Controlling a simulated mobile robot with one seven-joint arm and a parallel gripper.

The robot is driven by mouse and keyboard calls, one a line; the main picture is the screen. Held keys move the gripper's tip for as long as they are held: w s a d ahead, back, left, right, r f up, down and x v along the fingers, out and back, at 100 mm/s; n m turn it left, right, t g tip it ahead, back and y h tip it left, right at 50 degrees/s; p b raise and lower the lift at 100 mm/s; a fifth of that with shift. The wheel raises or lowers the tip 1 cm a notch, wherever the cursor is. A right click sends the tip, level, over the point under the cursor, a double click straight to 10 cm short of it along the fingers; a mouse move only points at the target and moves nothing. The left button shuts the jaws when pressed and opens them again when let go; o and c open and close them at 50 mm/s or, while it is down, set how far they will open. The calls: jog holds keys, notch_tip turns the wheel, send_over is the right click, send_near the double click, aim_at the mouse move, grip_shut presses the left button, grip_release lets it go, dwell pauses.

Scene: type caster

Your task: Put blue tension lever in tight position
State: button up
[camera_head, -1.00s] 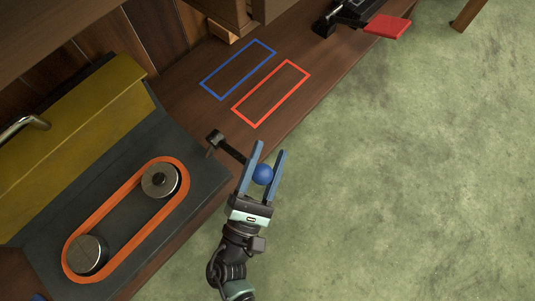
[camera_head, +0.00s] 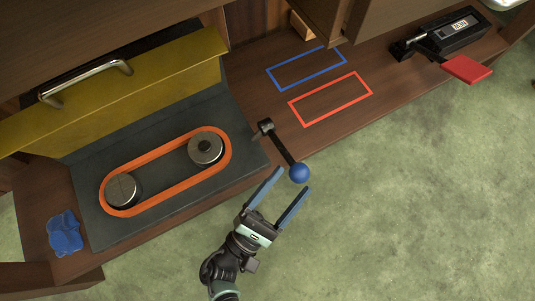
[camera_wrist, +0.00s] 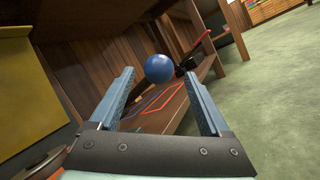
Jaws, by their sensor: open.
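The blue tension lever is a dark arm with a blue ball knob (camera_head: 299,173). It runs from a pivot beside the machine's right edge out past the front edge of the wooden surface. My gripper (camera_head: 286,188) is open, with the knob just beyond its fingertips in the head view. In the wrist view the knob (camera_wrist: 158,68) shows between and beyond the two fingers (camera_wrist: 160,95), apart from both. The dark machine base (camera_head: 165,215) carries an orange belt (camera_head: 166,151) looped around two metal rollers.
A yellow cover (camera_head: 120,95) with a metal handle stands open behind the machine. Blue (camera_head: 290,88) and red (camera_head: 312,122) outlined rectangles lie to its right. A black device with a red paddle (camera_head: 466,69) is at far right. A blue object (camera_head: 65,233) lies at left.

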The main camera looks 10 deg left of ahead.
jog(key=v, duration=0.6)
jog(key=shift+s+p, duration=0.15)
jog(key=shift+p, duration=0.3)
